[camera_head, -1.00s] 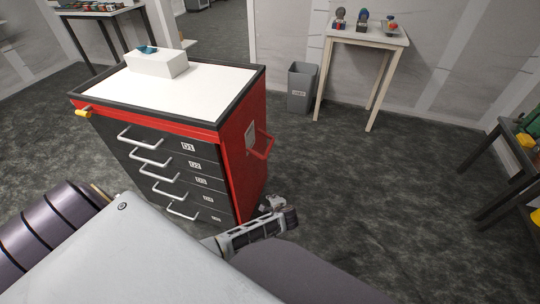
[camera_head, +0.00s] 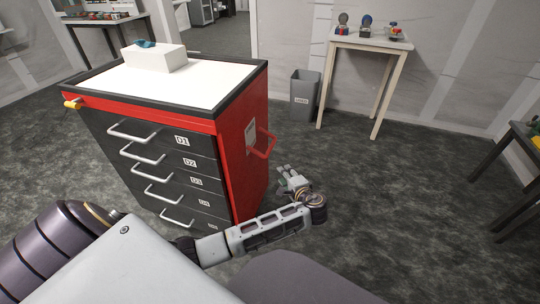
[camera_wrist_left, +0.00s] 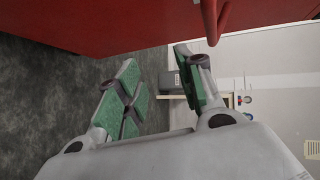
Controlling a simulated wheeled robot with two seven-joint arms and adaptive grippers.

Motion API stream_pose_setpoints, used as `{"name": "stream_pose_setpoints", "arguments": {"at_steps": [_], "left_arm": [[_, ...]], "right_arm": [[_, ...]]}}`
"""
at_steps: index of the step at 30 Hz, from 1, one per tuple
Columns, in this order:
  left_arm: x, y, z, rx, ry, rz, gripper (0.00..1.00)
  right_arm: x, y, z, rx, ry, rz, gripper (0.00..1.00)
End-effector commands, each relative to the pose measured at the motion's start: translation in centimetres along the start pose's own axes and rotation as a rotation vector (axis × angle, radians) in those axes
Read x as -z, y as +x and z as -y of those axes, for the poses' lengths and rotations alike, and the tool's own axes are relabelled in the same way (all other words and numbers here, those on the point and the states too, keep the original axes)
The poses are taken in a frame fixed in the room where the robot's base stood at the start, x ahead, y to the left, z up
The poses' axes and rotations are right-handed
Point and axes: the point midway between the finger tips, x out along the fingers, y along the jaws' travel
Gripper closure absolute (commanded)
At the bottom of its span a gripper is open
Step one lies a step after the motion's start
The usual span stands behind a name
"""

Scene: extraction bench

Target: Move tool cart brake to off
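The tool cart (camera_head: 234,158) is red with dark drawers and a white top, standing left of centre in the head view. A yellow lever-like part (camera_head: 72,104) sticks out at its front left corner; I cannot tell whether it is the brake or how it is set. A red handle (camera_head: 264,144) projects from its right side. My left gripper (camera_head: 287,180) is beside that right side, below the handle and empty. In the left wrist view its green-padded fingers (camera_wrist_left: 160,88) are apart, with the red cart side (camera_wrist_left: 100,22) close by. My right gripper is not in view.
A blue item (camera_head: 146,44) rests on a white box (camera_head: 156,60) on the cart. A grey bin (camera_head: 304,94) and a white table (camera_head: 372,43) with small items stand behind. A dark table (camera_head: 510,165) is at the right. Floor between is clear.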

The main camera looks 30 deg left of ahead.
Motion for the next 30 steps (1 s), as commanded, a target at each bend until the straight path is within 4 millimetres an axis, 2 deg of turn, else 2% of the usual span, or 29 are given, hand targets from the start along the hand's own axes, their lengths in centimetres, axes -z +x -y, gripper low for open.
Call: {"name": "stream_pose_setpoints", "arguments": {"at_steps": [15, 21, 30], "left_arm": [[-0.7, -3.3, 4.9, 0.177, -0.131, 0.058, 0.63], [-1.0, -3.8, 5.7, 0.197, -0.15, 0.067, 0.63], [-1.0, -3.8, 5.8, 0.197, -0.151, 0.068, 0.63]], "right_arm": [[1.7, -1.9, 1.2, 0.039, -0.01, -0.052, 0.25], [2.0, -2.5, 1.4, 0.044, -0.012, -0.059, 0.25], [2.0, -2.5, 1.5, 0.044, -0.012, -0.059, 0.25]]}}
